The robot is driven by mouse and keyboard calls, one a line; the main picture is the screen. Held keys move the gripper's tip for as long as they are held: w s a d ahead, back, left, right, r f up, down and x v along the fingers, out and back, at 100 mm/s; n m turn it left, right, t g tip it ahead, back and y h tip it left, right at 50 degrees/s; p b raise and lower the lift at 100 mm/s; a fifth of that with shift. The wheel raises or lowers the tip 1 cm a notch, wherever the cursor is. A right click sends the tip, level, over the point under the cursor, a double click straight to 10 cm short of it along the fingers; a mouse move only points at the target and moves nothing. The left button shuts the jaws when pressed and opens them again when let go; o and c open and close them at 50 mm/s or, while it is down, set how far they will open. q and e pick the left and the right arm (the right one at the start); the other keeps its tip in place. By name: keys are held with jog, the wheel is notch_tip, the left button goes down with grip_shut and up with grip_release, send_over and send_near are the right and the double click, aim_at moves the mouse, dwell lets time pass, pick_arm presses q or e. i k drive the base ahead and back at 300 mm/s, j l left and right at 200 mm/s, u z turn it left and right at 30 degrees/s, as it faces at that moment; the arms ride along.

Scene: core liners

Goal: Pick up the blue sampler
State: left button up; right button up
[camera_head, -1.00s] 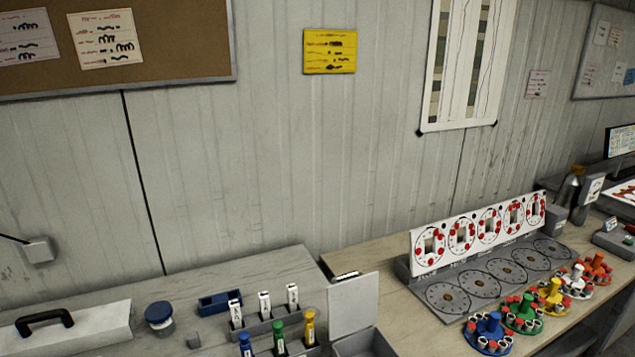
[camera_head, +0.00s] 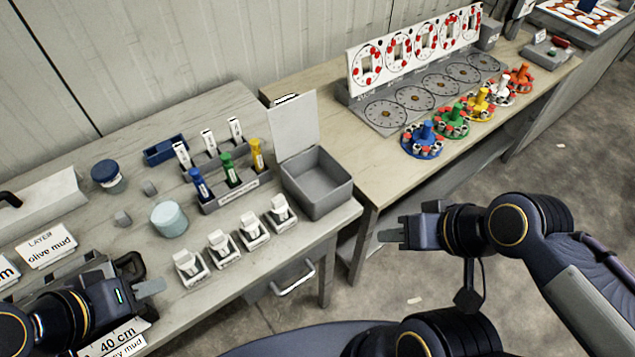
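A blue sampler (camera_head: 200,185), a slim blue tube with a white label, stands upright in the front row of a grey rack (camera_head: 236,193) on the left table. A green one (camera_head: 230,170) and a yellow one (camera_head: 257,155) stand beside it. My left gripper (camera_head: 150,288) is at the lower left, near the table's front edge and well apart from the rack. My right gripper (camera_head: 392,234) is in front of the tables, right of the open grey box, and touches nothing visible. Whether either gripper's fingers are apart is not clear from this angle.
Several small white holders (camera_head: 220,245) line the table front. A pale round jar (camera_head: 168,218) and a lidded jar (camera_head: 106,175) stand left of the rack. An open grey box (camera_head: 318,184) stands right of it. Coloured round carriers, including a blue one (camera_head: 424,140), sit on the right table.

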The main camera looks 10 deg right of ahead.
aim_at(200, 185)
jog(key=j+u, duration=0.2)
jog(key=u, duration=0.2)
jog(key=k+j+u, duration=0.1)
jog(key=u, duration=0.3)
jog(key=j+u, duration=0.4)
jog(key=l, duration=0.1)
